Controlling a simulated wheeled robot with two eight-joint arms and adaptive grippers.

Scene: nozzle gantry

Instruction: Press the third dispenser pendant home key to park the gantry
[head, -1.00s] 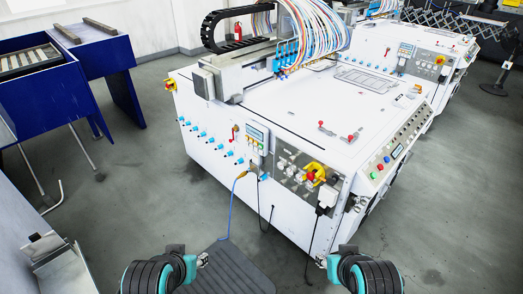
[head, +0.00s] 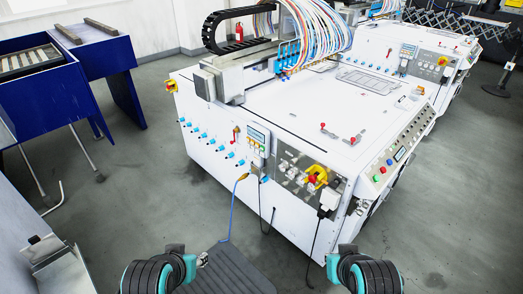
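A white dispenser machine (head: 215,170) stands ahead of me with a gantry (head: 225,80) across its top. A small pendant (head: 257,138) with a screen and a row of coloured keys is mounted on its front face. The key labels are too small to read. A similar pendant (head: 407,52) shows on another white machine behind it. I cannot tell from this view which one is the third. My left gripper (head: 203,259) and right gripper (head: 322,259) are low in the picture, apart from the pendants. Their fingers are too small and partly hidden behind my arms.
A yellow-and-red emergency switch (head: 316,178) sits on the machine's front panel, right of the near pendant. Cables hang to the floor, one blue (head: 232,208). A dark mat (head: 230,270) lies in front. Blue tables (head: 45,95) stand at the left. Grey floor is open at the right.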

